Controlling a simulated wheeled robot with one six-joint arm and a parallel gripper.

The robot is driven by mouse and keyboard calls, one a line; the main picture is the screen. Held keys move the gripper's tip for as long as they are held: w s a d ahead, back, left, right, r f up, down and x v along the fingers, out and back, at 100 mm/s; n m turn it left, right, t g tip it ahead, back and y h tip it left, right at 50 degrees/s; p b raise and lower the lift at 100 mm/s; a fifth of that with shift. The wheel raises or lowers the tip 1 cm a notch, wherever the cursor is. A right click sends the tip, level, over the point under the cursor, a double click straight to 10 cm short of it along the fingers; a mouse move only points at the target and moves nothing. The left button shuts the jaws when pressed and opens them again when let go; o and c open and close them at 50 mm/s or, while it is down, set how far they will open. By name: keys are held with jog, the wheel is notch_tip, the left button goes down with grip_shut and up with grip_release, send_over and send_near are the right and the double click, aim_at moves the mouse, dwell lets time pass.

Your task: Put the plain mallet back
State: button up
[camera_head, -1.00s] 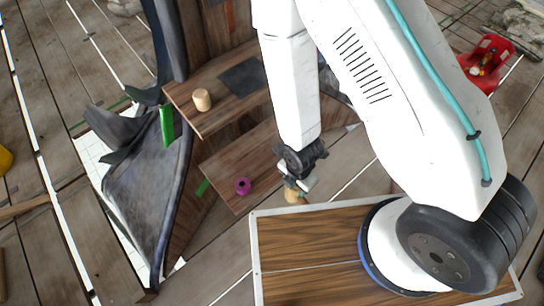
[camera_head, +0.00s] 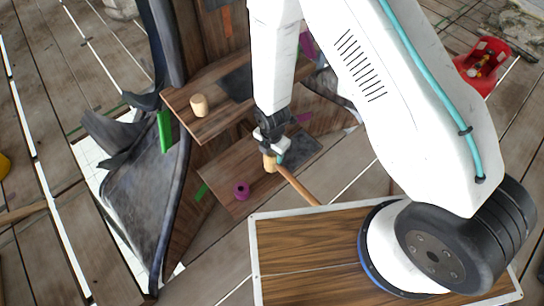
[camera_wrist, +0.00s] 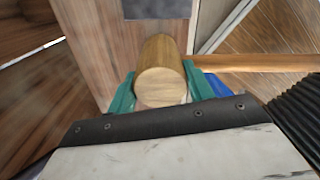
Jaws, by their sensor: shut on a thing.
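The plain mallet (camera_head: 270,163) has a pale wooden head and a brown handle pointing to the lower right in the head view. My gripper (camera_head: 273,154) is shut on its head, over the lower wooden shelf (camera_head: 222,179). In the wrist view the round end of the mallet head (camera_wrist: 161,86) sits between my teal fingers, and the handle runs off to the right. A dark square patch (camera_head: 303,149) lies on the lower shelf, just right of my gripper. Its edge seems to show at the top of the wrist view (camera_wrist: 158,8). I cannot tell whether the mallet touches the shelf.
A purple ring-like piece (camera_head: 241,190) sits on the lower shelf, left of the mallet. The upper shelf (camera_head: 215,124) holds a pale wooden cylinder (camera_head: 199,105) and another dark patch (camera_head: 237,83). A red tray (camera_head: 482,64) with small items lies on the floor at far right.

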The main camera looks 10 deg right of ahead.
jog(key=shift+f, duration=1.65)
jog(key=o, duration=1.5)
jog(key=shift+f, duration=0.15)
notch_tip(320, 180, up, 12)
jog(key=shift+r, duration=0.15)
